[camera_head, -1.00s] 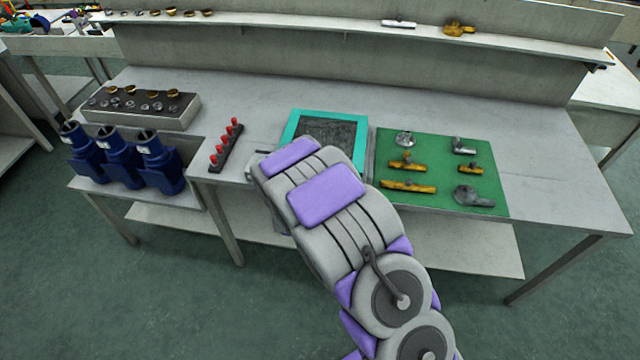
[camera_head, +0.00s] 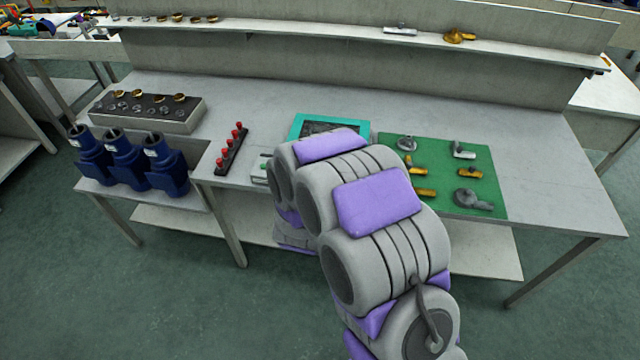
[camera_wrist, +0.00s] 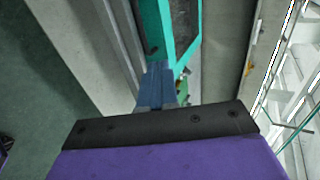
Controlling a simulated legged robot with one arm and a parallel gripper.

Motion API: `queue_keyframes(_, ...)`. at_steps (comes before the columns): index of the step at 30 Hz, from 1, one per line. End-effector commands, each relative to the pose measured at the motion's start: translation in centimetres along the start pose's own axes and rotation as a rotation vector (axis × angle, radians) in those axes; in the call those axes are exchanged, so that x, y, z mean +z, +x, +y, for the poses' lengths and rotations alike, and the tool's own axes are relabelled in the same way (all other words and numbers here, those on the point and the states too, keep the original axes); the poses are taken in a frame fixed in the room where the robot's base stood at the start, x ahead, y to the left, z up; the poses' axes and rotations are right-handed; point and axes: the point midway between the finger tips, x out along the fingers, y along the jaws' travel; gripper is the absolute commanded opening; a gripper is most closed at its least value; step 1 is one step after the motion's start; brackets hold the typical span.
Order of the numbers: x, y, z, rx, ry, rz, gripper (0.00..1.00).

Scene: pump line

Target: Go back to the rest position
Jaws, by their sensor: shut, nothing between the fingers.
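My gripper (camera_wrist: 157,88) shows in the wrist view as narrow blue-grey fingers beyond a black plate and a purple housing. The fingers are together, with nothing seen between them. Beyond them is the teal-framed tray (camera_wrist: 154,30), with the bench edge to its left. In the head view my grey and purple arm is bent in front of the bench and hides the gripper. It also covers the lower part of the teal-framed tray (camera_head: 357,127) and part of the green mat (camera_head: 440,150).
Several blue pump bodies (camera_head: 121,160) stand at the left. A rack with red-topped pieces (camera_head: 232,150) and a grey parts block (camera_head: 150,112) are on the bench. Metal and brass fittings lie on the green mat. A shelf (camera_head: 300,27) runs behind. The right bench end is clear.

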Motion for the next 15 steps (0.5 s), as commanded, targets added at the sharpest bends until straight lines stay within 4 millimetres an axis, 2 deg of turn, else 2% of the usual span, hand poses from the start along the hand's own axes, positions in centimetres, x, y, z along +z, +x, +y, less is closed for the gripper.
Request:
queue_keyframes(1,0.1,-0.8,0.1,0.002,0.001,-0.001,0.0)
queue_keyframes(6,0.4,-2.1,0.2,-0.001,-0.002,0.002,0.0)
queue_keyframes(15,0.4,-2.5,0.2,0.003,-0.006,-0.002,0.0)
